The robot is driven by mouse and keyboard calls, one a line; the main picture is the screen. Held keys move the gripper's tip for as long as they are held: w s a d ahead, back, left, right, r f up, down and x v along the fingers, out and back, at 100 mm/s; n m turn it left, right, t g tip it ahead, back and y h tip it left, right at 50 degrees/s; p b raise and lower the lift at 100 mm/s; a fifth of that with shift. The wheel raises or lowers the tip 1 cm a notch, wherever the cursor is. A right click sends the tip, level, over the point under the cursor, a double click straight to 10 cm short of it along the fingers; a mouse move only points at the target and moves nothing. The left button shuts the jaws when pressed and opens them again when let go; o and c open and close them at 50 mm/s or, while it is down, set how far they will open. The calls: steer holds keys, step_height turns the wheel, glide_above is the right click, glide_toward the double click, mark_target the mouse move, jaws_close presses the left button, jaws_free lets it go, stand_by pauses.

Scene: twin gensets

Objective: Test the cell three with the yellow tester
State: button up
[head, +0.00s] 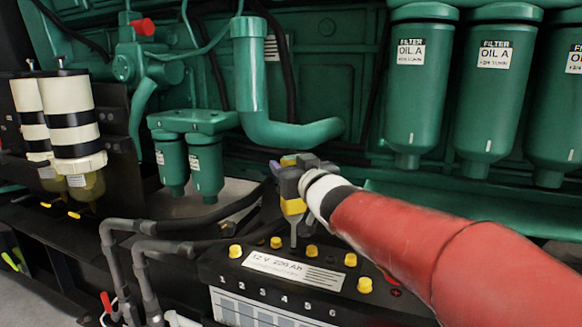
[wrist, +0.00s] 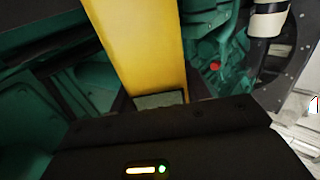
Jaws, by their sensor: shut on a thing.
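The battery (head: 330,278) stands low in the head view, with a white label on top and cells numbered 1 to 6 along its front edge. Several yellow caps (head: 312,251) sit on its top. My gripper (head: 291,188) is above the battery, shut on the yellow tester (head: 293,206). The tester points down, and its grey lower stem reaches the battery top behind the label, between two yellow caps. I cannot tell whether its tip is in a cell opening or which cell it is at. In the wrist view the tester's yellow body (wrist: 140,45) fills the upper middle.
Green oil filters (head: 420,90) hang at the upper right, and a green pipe (head: 285,130) bends just behind my gripper. Grey hoses (head: 140,250) run left of the battery. Black-and-white filters (head: 70,115) stand at the far left. My red arm covers the right side.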

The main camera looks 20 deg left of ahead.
steer(key=shift+f+b, duration=0.45)
steer(key=shift+f, duration=0.2)
stand_by(1.3)
step_height(320, 180, up, 5)
steer(key=p, duration=0.4)
steer(key=shift+f, duration=0.15)
steer(key=shift+s+f+b, duration=0.2)
steer(key=shift+s+b, duration=0.15)
steer(key=shift+b, duration=0.15)
steer(key=s+b, duration=0.5)
steer(key=shift+a, duration=0.2)
steer(key=s+b, duration=0.7)
steer(key=b, duration=0.2)
steer(key=shift+s+a+r+b, duration=0.15)
steer(key=shift+a+r+b, duration=0.15)
steer(key=shift+r, duration=0.1)
